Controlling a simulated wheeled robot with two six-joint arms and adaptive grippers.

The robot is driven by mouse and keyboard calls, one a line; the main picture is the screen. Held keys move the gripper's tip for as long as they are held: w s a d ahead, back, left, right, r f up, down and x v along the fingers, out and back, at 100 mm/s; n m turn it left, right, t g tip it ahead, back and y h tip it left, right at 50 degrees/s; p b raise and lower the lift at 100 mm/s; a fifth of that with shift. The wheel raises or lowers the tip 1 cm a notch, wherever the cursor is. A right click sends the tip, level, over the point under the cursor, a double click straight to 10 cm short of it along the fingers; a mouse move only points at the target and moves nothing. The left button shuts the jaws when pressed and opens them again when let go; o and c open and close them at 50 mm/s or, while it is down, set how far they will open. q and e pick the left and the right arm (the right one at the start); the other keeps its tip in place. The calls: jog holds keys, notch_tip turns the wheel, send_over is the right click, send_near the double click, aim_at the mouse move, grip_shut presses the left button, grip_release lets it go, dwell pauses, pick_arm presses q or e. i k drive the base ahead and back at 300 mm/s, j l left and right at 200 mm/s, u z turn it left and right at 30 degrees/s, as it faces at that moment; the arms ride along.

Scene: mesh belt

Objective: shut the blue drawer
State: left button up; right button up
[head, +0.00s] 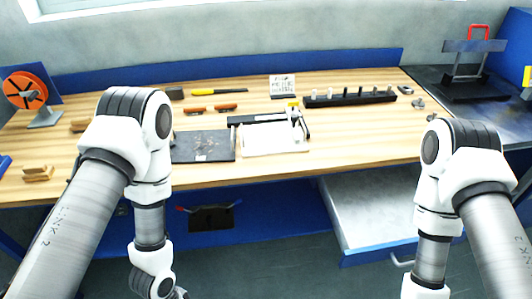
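The blue drawer (372,254) is pulled out from under the workbench, right of the middle in the head view. Its pale grey inside shows and looks empty. Its blue front edge faces me. My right arm hangs down in front of the drawer's right end and hides part of it. My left arm hangs down at the left, well away from the drawer. Both arms run out of the picture at the bottom edge, so neither gripper's fingers show.
The wooden workbench (340,155) carries a black rack (350,98), a dark plate (203,146), a white board (275,140) and an orange spool (25,90). A black press with a red handle (478,32) stands at the right. The floor before the drawer looks clear.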

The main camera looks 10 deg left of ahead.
aim_at(371, 213)
jog(key=i+j+z, duration=0.1)
jog(key=z, duration=0.35)
jog(key=j+z, duration=0.25)
jog(key=z, duration=0.2)
jog(key=j+z, duration=0.2)
jog(key=z, duration=0.2)
